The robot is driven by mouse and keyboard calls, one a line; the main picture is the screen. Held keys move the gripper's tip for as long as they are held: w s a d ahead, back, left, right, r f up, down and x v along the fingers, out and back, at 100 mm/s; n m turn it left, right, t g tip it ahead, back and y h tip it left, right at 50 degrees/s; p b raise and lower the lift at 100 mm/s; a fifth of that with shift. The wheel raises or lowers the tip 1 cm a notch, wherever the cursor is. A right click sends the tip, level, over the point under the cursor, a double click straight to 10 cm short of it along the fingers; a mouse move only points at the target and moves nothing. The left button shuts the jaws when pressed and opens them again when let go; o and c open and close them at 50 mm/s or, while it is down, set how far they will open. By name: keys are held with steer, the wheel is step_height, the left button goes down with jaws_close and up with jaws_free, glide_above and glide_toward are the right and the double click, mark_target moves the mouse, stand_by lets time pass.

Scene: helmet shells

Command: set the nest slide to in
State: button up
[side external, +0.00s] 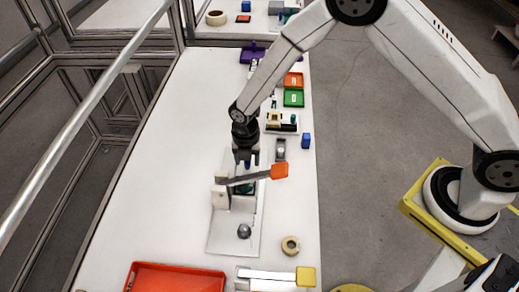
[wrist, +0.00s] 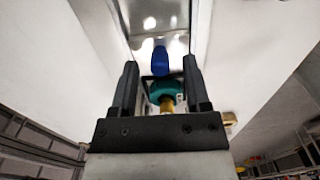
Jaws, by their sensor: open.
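My gripper (side external: 246,164) points down over a pale fixture plate (side external: 222,240), just behind a grey lever arm with an orange end (side external: 279,171). In the wrist view its two dark fingers (wrist: 162,75) are apart. A blue rounded piece (wrist: 160,60) and a teal part with a brass stem (wrist: 167,93) appear between or beyond them; contact cannot be told. Under the lever a dark green part (side external: 244,189) shows partly. A grey round knob (side external: 244,231) is at the plate's near end. Which part is the nest slide, and its position, I cannot tell.
A red-orange tray (side external: 178,268) and a pale bar with a yellow block (side external: 306,276) are at the near end. A tan ring (side external: 290,245) lies right of the fixture. A blue block (side external: 306,140) and green tray (side external: 293,98) are farther back. The table's left side is clear.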

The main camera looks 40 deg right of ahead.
steer(key=shift+f, duration=0.65)
jaws_close()
stand_by(1.1)
